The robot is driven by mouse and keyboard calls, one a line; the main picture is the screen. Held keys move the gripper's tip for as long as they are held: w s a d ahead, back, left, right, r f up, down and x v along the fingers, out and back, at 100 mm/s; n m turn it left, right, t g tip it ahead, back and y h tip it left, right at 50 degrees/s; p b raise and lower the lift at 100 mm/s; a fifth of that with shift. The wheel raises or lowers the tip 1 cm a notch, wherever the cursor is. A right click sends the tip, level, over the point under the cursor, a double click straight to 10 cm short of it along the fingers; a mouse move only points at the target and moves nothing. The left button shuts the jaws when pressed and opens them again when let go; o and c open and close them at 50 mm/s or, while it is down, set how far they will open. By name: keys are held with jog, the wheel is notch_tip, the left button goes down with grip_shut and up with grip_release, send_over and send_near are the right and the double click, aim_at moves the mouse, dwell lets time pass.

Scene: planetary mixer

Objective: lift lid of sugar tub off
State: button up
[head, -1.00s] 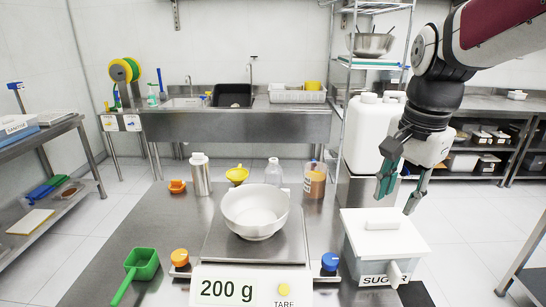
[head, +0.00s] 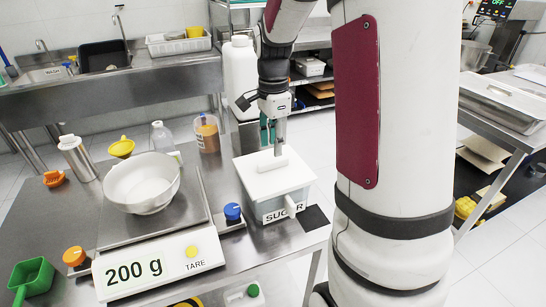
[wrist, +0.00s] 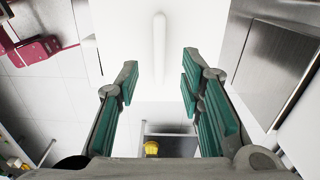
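The sugar tub (head: 262,208) is a grey box with a SUGAR label at the table's right end. Its white lid (head: 248,178) lies flat on top, with a bar handle (head: 272,161) in the middle. My gripper (head: 271,138) is above the lid, pointing down, with its fingertips close to the handle. In the wrist view, my gripper (wrist: 159,72) is open, with green-padded fingers spread apart. The white handle (wrist: 159,45) runs between them, with a gap visible on both sides. Whether the fingertips have reached handle height is hard to tell.
Left of the tub are the scale (head: 150,268) reading 200 g, with a white bowl (head: 142,183) on it, and a blue knob (head: 232,212). My arm fills much of the right.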

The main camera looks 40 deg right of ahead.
aim_at(273, 161)
jog(key=shift+f, duration=2.95)
grip_shut()
